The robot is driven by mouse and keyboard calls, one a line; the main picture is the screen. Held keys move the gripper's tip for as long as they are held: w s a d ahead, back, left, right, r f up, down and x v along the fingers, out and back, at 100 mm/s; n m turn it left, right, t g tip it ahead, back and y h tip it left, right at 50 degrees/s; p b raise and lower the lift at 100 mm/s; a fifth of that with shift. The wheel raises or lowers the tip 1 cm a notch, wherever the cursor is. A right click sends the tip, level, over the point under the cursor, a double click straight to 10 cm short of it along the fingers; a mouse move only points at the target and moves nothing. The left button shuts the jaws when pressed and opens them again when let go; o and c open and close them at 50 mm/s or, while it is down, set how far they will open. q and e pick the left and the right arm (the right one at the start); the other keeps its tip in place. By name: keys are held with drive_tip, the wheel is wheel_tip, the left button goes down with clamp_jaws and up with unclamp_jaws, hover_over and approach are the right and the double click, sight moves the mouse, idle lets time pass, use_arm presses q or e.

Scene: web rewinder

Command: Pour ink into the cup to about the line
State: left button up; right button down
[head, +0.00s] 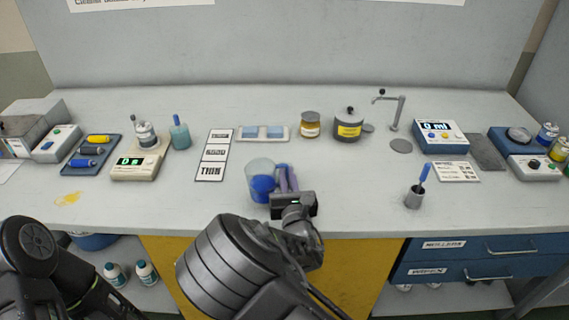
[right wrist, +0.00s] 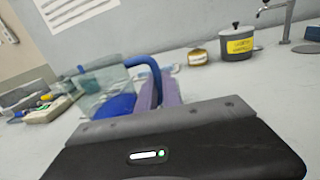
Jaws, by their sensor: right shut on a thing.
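A clear jug (head: 259,167) with blue ink (head: 263,186) low inside it is at the front middle of the bench. In the right wrist view the jug (right wrist: 98,82) has a curved blue handle (right wrist: 150,66), and the ink (right wrist: 116,106) lies in its lower part. My right gripper (head: 288,180) is shut on the handle, at the jug's right side. I cannot tell whether the jug touches the bench. A small pale metal vessel (head: 145,133) stands on a beige device reading 0 s; I cannot tell whether it is the cup, and no line shows. My left gripper is out of view.
Three printed cards (head: 213,154) lie left of the jug. A teal bottle (head: 180,134), amber jar (head: 310,126) and yellow-labelled pot (head: 348,124) stand behind. A tap (head: 396,112) and a 0 ml display (head: 438,131) are at right. A grey pot with a blue-handled tool (head: 414,198) stands front right.

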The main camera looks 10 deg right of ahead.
drive_tip(key=shift+w+a+r, duration=0.2)
drive_tip(key=shift+a+r, duration=0.25)
drive_tip(key=shift+w+a, duration=0.1)
drive_tip(key=shift+a, duration=0.2)
drive_tip(key=shift+f+m+h, duration=0.1)
drive_tip(key=shift+m+h, duration=0.2)
drive_tip(key=shift+h, duration=0.1)
